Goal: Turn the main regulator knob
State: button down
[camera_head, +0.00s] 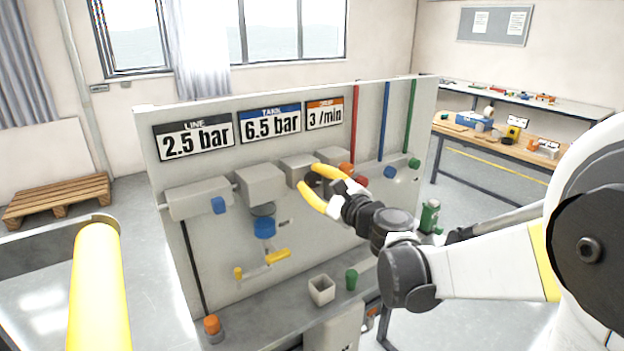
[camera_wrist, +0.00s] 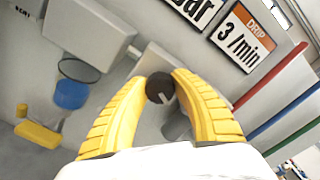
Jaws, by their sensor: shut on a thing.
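The main regulator knob seems to be the dark round knob (camera_wrist: 160,88) with a pale pointer mark, seen in the wrist view below the DRIP sign. My gripper (camera_wrist: 161,80) has its yellow fingers closed around this knob, one on each side. In the head view my gripper (camera_head: 314,178) reaches the panel below the 3 /min sign, and its fingers largely hide the knob. The panel (camera_head: 215,270) stands upright and carries signs reading LINE 2.5 bar (camera_head: 194,139), TANK 6.5 bar (camera_head: 270,122) and DRIP 3 /min (camera_head: 325,113).
A blue cup-like part (camera_head: 264,228) and a yellow lever (camera_head: 277,256) stick out left of my gripper. A small open box (camera_head: 321,290) and a green part (camera_head: 351,279) stand on the panel's ledge. Red, blue and green pipes run up the right side.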

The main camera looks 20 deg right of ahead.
jog(key=shift+m, duration=0.4)
jog(key=c, duration=1.1)
grip_release()
jog(key=shift+o, duration=0.2)
jog(key=v, duration=1.2)
